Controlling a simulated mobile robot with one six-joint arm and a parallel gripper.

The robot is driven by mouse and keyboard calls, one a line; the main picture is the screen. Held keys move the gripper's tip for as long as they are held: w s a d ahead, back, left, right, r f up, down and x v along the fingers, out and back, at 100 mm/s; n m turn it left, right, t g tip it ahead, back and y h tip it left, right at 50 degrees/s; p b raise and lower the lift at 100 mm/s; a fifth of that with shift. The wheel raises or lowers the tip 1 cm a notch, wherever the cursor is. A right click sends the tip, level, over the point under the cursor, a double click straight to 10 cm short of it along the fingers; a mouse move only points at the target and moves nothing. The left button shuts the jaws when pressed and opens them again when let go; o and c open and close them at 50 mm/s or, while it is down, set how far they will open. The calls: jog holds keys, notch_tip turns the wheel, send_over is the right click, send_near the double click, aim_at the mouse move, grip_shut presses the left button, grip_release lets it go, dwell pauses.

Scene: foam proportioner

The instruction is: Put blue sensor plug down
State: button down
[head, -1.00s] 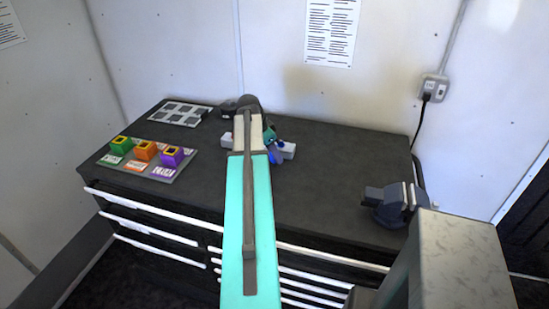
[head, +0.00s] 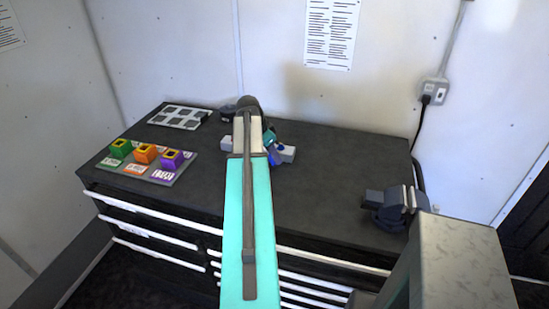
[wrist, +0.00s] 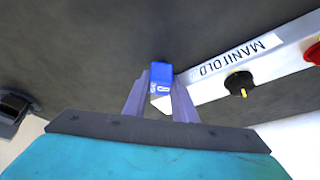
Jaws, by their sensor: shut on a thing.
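The blue sensor plug (wrist: 161,72) is a small blue block with a white mark on its face. My gripper (wrist: 160,88) is shut on it, with a purple-grey finger on each side. In the wrist view the plug is over the dark bench top, close beside the white bar labelled MANIFOLD (wrist: 225,70). I cannot tell whether the plug touches the bench. In the head view my arm hides most of this area; a blue patch (head: 274,159) shows at its right edge, beside the manifold's white end (head: 287,153).
A grey panel of squares (head: 180,117) lies behind. A vise (head: 390,207) stands at the right. The bench between manifold and vise is clear.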

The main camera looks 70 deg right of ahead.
jog(key=shift+r+b, duration=0.7)
jog(key=shift+r, duration=0.65)
jog(key=s+a+r+b, duration=0.1)
jog(key=s+a+b, duration=0.3)
jog(key=s+a, duration=0.5)
jog(key=s, duration=0.3)
jog(key=shift+s+a+r, duration=0.35)
jog(key=shift+a, duration=0.05)
jog(key=w+a+n+t, duration=0.2)
jog(key=w+a+n, duration=0.3)
jog(key=w, duration=0.7)
jog(key=w+a+n+t, duration=0.1)
jog(key=w+a+n, duration=0.45)
jog(key=w, duration=0.75)
jog(key=w+a+n+t, duration=0.25)
jog(key=w+a, duration=0.55)
jog(key=w, duration=0.4)
jog(key=w+a+n+y, duration=0.1)
jog(key=w+a+n, duration=0.3)
jog(key=a, duration=0.9)
jog(key=w+a+r+n+t+y, duration=0.1)
jog(key=w+a+n, duration=0.3)
jog(key=a, duration=0.9)
jog(key=w+a+r+n+t+y, duration=0.1)
jog(key=w+a+n, duration=0.4)
jog(key=a, duration=0.8)
jog(key=w, duration=0.3)
jog(key=shift+w+r, duration=0.15)
jog(key=shift+r, duration=0.05)
